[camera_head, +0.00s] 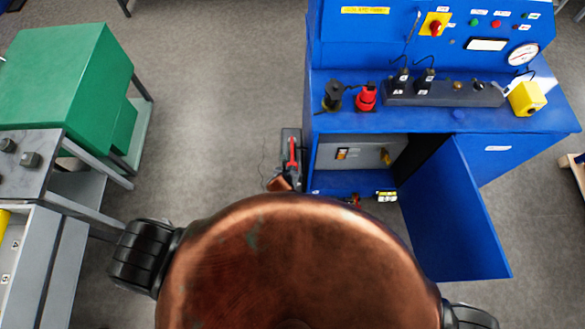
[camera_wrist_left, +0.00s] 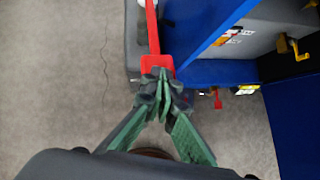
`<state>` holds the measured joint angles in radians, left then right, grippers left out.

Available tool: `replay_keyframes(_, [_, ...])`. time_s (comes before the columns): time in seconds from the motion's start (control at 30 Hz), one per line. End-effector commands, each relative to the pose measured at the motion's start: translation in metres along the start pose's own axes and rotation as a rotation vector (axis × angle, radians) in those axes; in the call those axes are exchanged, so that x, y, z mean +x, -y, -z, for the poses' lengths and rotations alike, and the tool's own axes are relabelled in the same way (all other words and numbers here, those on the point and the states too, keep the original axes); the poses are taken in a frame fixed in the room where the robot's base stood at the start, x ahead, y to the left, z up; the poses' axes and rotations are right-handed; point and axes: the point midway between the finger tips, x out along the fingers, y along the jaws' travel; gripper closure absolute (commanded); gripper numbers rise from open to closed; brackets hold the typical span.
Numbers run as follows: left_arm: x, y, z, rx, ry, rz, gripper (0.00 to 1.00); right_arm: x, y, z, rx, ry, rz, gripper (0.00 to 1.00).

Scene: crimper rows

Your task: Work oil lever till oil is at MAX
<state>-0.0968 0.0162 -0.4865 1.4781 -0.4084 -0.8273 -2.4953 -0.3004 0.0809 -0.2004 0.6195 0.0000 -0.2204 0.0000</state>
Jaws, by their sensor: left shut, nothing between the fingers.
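A red lever (camera_head: 292,150) stands out on a dark grey unit on the floor beside the blue cabinet's left side. In the left wrist view, the red lever (camera_wrist_left: 152,28) ends in a wider red block (camera_wrist_left: 157,63). My left gripper (camera_wrist_left: 160,82) is shut and empty, with its green-padded fingertips just below and overlapping that block; I cannot tell if they touch. A yellow handle (camera_wrist_left: 284,44) sits on the grey box inside the cabinet. The oil level is too small to read. My right gripper is not in view.
The blue cabinet (camera_head: 325,118) has its door (camera_head: 450,215) open. A grey box (camera_head: 365,152) with labels sits inside. A small red piece (camera_wrist_left: 217,101) shows by the cabinet's base. A green machine (camera_head: 65,75) stands left, with free floor (camera_head: 215,110) between.

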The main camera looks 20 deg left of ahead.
Motion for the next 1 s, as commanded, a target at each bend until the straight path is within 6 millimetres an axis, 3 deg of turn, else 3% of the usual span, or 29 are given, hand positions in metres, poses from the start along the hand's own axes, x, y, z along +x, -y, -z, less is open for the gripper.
replay_keyframes(0.3, [0.001, 0.000, 0.001, 0.000, -0.001, -0.001, 1.00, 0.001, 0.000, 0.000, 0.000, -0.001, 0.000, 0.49])
replay_keyframes(0.7, [0.033, -0.001, 0.026, 0.001, -0.002, -0.002, 1.00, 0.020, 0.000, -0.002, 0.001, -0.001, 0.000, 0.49])
replay_keyframes(1.0, [0.035, -0.001, 0.027, -0.001, -0.001, -0.001, 1.00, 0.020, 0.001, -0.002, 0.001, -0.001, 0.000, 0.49])
